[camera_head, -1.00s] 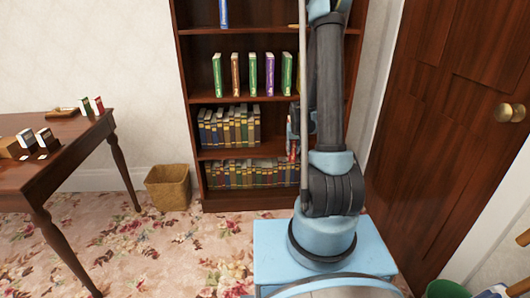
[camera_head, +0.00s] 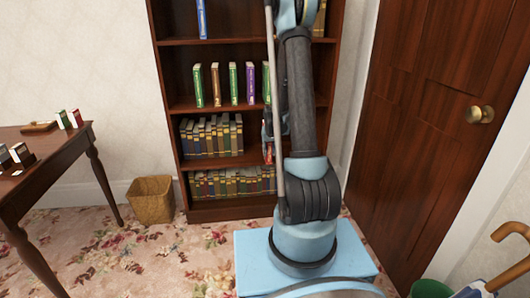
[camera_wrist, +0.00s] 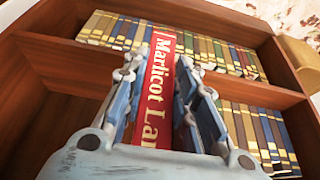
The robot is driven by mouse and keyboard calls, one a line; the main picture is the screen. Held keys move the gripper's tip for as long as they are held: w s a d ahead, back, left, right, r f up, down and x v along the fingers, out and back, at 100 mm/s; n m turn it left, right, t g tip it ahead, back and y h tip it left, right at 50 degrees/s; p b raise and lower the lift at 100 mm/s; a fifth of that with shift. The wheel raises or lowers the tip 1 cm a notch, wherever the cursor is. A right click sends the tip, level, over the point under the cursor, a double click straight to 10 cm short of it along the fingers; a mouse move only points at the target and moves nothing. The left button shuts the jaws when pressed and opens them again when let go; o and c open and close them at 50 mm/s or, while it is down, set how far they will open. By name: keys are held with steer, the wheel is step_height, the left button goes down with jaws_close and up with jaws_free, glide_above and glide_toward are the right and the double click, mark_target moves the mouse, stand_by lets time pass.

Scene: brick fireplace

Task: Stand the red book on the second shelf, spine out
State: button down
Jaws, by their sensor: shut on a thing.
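The red book (camera_wrist: 157,112) is gripped between the fingers of my gripper (camera_wrist: 156,72) in the wrist view, with its gold-lettered spine facing the camera. In the head view my arm hides most of the gripper, and only a small red strip of the book (camera_head: 268,152) shows. It is at the right part of the bookcase (camera_head: 163,75), at the height of the second shelf from the bottom (camera_head: 215,161). That shelf has a row of books (camera_head: 212,137) on its left, and its right part is largely hidden. I cannot tell whether the book touches the shelf.
The shelf above holds several spaced upright books (camera_head: 233,83). The bottom shelf has a long row of books (camera_head: 225,183). A wicker basket (camera_head: 151,200) stands left of the bookcase. A wooden table (camera_head: 45,160) is at far left, a brown door (camera_head: 425,130) at right.

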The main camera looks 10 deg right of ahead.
steer(key=w, duration=1.4)
steer(key=shift+w, duration=0.1)
steer(key=shift+f, duration=3.5)
steer(key=c, duration=1.3)
jaws_free()
